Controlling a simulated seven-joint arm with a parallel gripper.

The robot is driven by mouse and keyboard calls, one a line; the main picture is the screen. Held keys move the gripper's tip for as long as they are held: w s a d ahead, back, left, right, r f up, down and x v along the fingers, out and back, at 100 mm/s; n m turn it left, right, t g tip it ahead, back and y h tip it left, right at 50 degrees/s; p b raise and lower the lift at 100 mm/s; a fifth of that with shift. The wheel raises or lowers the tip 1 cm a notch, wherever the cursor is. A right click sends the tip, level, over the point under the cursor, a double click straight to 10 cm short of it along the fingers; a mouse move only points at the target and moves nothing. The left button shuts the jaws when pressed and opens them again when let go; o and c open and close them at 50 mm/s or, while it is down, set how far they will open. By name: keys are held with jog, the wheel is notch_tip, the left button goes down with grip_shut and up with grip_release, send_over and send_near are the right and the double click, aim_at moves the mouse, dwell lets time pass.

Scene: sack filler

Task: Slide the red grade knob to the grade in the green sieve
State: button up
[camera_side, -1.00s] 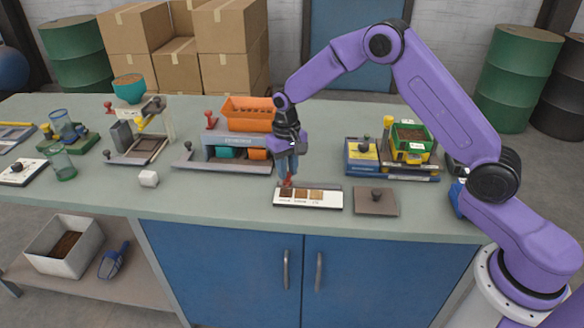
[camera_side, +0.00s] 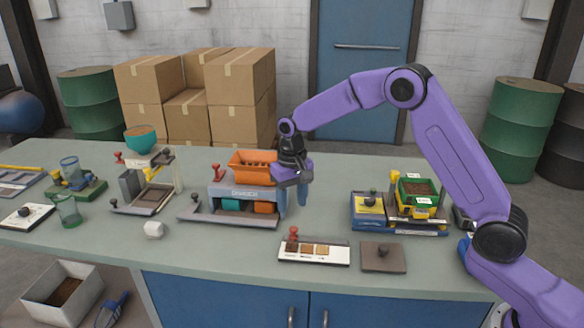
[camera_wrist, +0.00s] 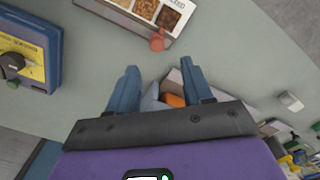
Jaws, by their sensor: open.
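The red grade knob (camera_side: 293,233) stands at the left end of the white grade board (camera_side: 314,260), behind the darkest of its three samples. In the wrist view the red knob (camera_wrist: 158,41) is at the board's near edge, beside the dark sample. The green sieve (camera_side: 418,199) sits on the yellow and blue stand at the right and holds dark brown grain; its exact grade is hard to tell. My gripper (camera_side: 294,202) hangs above and behind the knob, apart from it. In the wrist view my gripper (camera_wrist: 156,70) is open, with nothing between its fingers.
The grey divider unit (camera_side: 236,192) with an orange hopper (camera_side: 252,167) stands close to the left of my gripper. A flat brown plate with a dark knob (camera_side: 383,260) lies right of the board. A white lump (camera_side: 154,229) lies at the left.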

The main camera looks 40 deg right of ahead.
notch_tip(320, 180, up, 10)
dwell(0.4)
jog(key=s+a+n, duration=0.2)
jog(key=s+n, duration=0.2)
jog(key=s, duration=0.6)
jog(key=s+a+n, duration=0.2)
jog(key=s+n, duration=0.1)
jog(key=s, duration=0.7)
jog(key=s+d+f+n, duration=0.1)
jog(key=s+d+n, duration=0.2)
jog(key=s, duration=0.6)
jog(key=s+d+f+n, duration=0.2)
jog(key=s+d+n, duration=0.1)
jog(key=s, duration=0.7)
jog(key=shift+s+d+f+n, duration=0.3)
jog(key=shift+d+n, duration=0.1)
jog(key=shift+d, duration=0.5)
